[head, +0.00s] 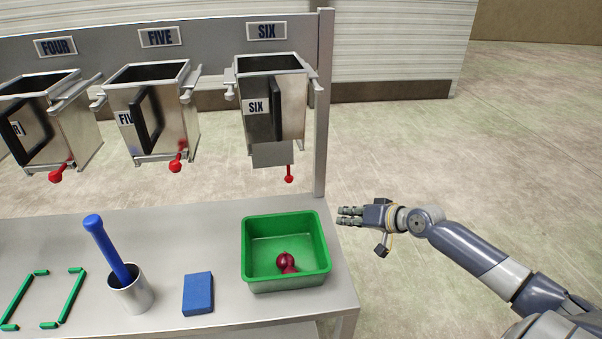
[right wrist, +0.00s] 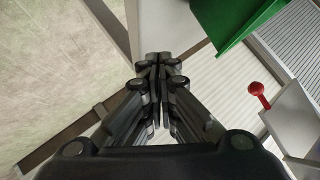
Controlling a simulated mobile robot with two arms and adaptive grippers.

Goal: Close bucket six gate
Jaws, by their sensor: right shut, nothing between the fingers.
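Bucket six (head: 292,112) is a metal bucket with a black handle, hung under the SIX sign (head: 267,31). Its gate, a flat grey plate (head: 272,154), hangs below the front of the bucket, unlike on the neighbouring buckets. A red-knobbed lever (head: 289,179) points down beside it. The right wrist view shows a red knob (right wrist: 259,91) and a grey plate (right wrist: 294,118) at the right. My right gripper (head: 342,216) is shut and empty, right of the table and below and right of the bucket, touching nothing. My left gripper is out of view.
A green bin (head: 318,272) with red items stands on the table (head: 215,233), left of my right gripper. A grey post (head: 321,105) rises right of bucket six. Bucket five (head: 180,113) hangs to the left. A blue block (head: 198,293) lies on the table. Floor at right is clear.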

